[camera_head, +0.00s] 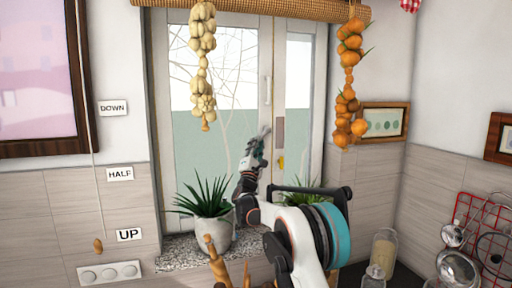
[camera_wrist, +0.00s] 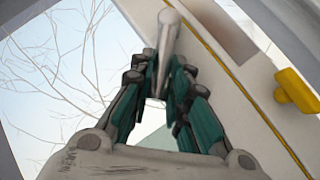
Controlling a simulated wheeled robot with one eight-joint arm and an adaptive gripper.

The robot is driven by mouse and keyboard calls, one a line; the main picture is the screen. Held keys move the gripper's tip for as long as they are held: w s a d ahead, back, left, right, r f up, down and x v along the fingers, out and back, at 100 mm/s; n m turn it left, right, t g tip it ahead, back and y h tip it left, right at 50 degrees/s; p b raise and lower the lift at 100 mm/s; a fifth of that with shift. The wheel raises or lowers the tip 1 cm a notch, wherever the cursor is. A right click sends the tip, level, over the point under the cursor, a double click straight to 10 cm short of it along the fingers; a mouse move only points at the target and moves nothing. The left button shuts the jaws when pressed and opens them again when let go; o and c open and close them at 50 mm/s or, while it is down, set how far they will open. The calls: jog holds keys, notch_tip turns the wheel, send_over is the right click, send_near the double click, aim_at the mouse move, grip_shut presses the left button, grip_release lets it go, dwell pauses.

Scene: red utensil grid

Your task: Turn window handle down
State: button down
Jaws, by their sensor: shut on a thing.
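The window (camera_head: 241,110) has light frames and glass panes. A grey rod-like handle (camera_wrist: 168,32) sticks up between the fingers of my gripper (camera_wrist: 157,72) in the wrist view. A pale upright bar (camera_head: 267,91) is on the frame above the gripper.
A yellow piece (camera_head: 281,162) sits on the frame right of my gripper; it also shows in the wrist view (camera_wrist: 298,90). A potted plant (camera_head: 209,235) stands on the sill below. Garlic (camera_head: 203,60) and orange (camera_head: 350,80) strings hang at either side.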

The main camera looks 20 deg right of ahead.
jog(key=c, duration=1.5)
grip_release()
jog(key=shift+c, duration=0.2)
